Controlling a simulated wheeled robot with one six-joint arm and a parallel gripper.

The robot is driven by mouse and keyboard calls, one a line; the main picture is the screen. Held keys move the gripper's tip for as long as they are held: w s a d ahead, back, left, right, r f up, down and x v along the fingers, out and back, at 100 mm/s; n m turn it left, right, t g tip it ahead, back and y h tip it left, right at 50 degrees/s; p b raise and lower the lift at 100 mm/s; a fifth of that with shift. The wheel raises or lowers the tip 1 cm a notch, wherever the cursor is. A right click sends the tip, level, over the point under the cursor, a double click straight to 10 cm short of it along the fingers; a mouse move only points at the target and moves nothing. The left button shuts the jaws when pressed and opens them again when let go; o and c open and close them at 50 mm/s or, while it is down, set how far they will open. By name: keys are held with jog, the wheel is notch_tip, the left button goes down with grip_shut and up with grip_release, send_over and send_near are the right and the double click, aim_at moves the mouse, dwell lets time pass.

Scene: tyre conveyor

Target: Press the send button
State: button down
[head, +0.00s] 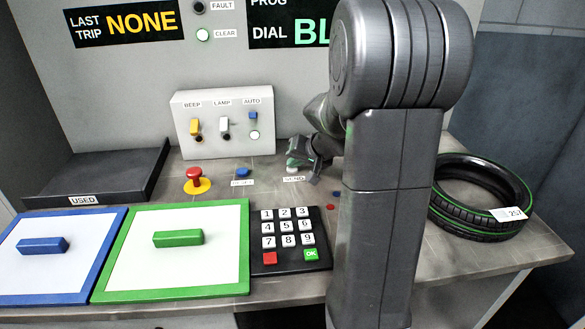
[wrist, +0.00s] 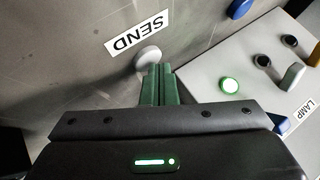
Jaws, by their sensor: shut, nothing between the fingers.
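The send button is a white round cap (wrist: 148,57) beside its SEND label (wrist: 138,34) in the wrist view. In the head view the SEND label (head: 294,179) shows on the worktop, with the button mostly hidden under my gripper. My gripper (wrist: 161,68) is shut and empty, its green fingers together. The fingertips are right at the button's edge in the wrist view; I cannot tell whether they touch or press it. In the head view my gripper (head: 298,162) is low over the button.
A switch box (head: 224,124) with BEEP, LAMP and AUTO switches stands behind. Left of my gripper are a blue reset button (head: 242,172) and a red mushroom button (head: 194,176). A keypad (head: 289,240) lies in front; a tyre (head: 480,198) lies at the right.

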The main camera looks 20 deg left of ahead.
aim_at(295, 170)
dwell(0.4)
jog(key=shift+r+p, duration=0.5)
jog(key=shift+r, duration=0.35)
jog(key=shift+r+p, duration=1.6)
jog(key=shift+r, duration=0.95)
jog(key=shift+f, duration=0.25)
jog(key=shift+f+b, duration=0.6)
jog(key=shift+f, duration=0.2)
jog(key=p, duration=0.3)
jog(key=shift+r, duration=0.4)
